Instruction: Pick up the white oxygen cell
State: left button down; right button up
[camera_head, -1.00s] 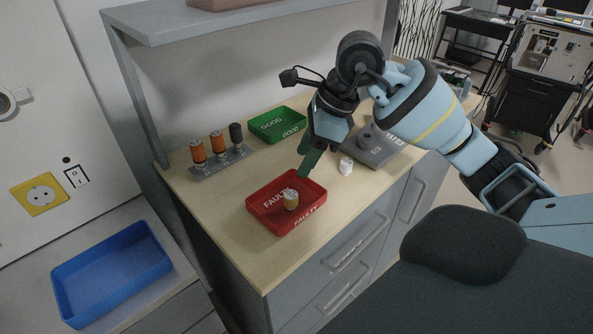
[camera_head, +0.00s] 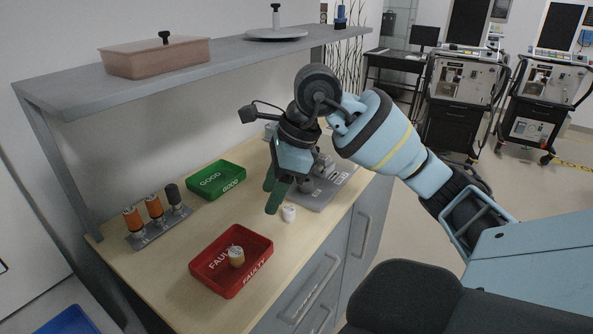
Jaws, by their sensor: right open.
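The white oxygen cell (camera_head: 289,213) is a small white cylinder standing on the wooden counter (camera_head: 205,220), near its front edge and beside the grey tester plate. My right gripper (camera_head: 273,198) points down with its green fingers just left of the white cell, above the counter. It is open, with nothing visible between the fingers. The fingers overlap in this view, so the gap between them is hard to see. My left gripper does not show.
A green GOOD tray (camera_head: 216,180) stands behind. A rack with orange and dark cells (camera_head: 154,209) is at left. A grey plate (camera_head: 322,190) lies right of the white cell. A shelf (camera_head: 75,92) overhangs the back.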

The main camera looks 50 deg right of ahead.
aim_at(289, 210)
jog(key=z, duration=1.3)
